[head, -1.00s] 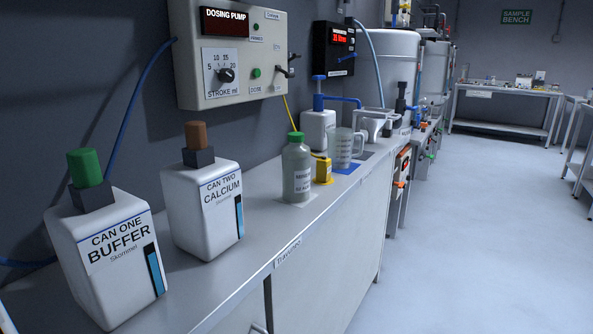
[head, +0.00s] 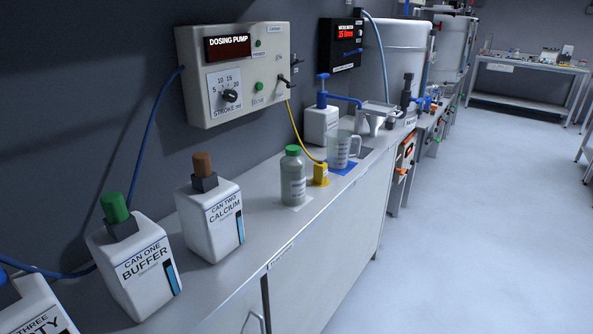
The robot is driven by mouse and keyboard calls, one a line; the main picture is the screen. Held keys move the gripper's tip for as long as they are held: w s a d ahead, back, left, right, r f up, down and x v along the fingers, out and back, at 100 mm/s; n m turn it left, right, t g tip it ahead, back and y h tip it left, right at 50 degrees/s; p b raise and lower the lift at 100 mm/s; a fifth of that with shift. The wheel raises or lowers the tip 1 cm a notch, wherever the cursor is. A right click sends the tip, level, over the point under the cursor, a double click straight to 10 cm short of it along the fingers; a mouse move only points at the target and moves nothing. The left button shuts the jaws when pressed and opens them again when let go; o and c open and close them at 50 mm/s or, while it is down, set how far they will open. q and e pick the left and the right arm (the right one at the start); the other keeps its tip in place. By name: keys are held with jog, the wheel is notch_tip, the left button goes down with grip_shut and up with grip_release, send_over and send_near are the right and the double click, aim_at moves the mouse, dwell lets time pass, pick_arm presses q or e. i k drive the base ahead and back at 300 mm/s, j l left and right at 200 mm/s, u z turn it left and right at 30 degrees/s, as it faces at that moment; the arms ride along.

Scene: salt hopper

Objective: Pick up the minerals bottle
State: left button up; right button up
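A grey, translucent bottle with a green cap (head: 293,176) stands upright on the bench, on a pale square mat. Its label is too small to read with certainty, but it fits the minerals bottle. Neither of my grippers shows in the head view.
White cans labelled buffer (head: 139,268) and calcium (head: 210,221) stand at the near left, with a third can (head: 35,309) partly cut off. A dosing pump box (head: 235,75) hangs on the wall above. The grey bench top in front of the bottle is clear, with open floor to the right.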

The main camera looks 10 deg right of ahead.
aim_at(292, 165)
jog(key=i+l+u, duration=0.1)
jog(key=l, duration=0.6)
jog(key=i+l+u, duration=0.15)
jog(key=l, duration=0.55)
jog(key=i+l+u, duration=0.1)
jog(key=l, duration=0.65)
